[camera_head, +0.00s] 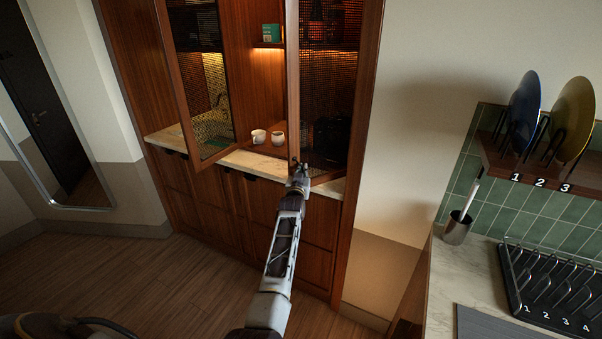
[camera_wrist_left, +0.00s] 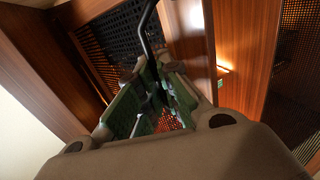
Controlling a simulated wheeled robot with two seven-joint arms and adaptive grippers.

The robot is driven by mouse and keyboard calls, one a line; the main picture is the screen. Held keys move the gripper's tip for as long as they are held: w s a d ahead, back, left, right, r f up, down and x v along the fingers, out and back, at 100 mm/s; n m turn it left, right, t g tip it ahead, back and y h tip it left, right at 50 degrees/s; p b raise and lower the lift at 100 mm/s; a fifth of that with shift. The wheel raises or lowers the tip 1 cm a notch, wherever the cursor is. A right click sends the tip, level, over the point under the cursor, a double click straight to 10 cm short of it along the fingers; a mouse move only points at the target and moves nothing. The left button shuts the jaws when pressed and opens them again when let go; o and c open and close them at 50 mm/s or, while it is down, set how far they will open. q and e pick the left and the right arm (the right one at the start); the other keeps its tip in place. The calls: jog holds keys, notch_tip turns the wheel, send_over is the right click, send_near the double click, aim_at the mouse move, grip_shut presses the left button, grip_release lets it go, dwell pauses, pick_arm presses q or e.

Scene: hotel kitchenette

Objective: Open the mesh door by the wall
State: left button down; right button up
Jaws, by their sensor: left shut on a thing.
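The mesh door by the wall (camera_head: 292,80) is the right door of the wooden cabinet, beside the pale wall. It has a wood frame and dark mesh and appears ajar, its left edge standing out over the counter. My left gripper (camera_head: 298,180) is at the low end of that edge. In the left wrist view its green-padded fingers (camera_wrist_left: 157,98) are closed around the lower part of a black bar handle (camera_wrist_left: 150,22) beside the wood frame (camera_wrist_left: 190,40). The fingers hide the grasped part. My right gripper is not in view.
The other mesh door (camera_head: 212,95) stands open on the left. Two white cups (camera_head: 259,136) and a dark appliance (camera_head: 330,137) stand inside on the counter. A worktop (camera_head: 468,272) with racks is at the right. The floor (camera_head: 170,285) before the cabinet is clear.

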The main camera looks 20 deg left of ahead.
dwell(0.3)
pick_arm(q)
jog(key=c, duration=1.6)
grip_release()
jog(key=shift+s, duration=0.15)
jog(key=shift+r, duration=0.15)
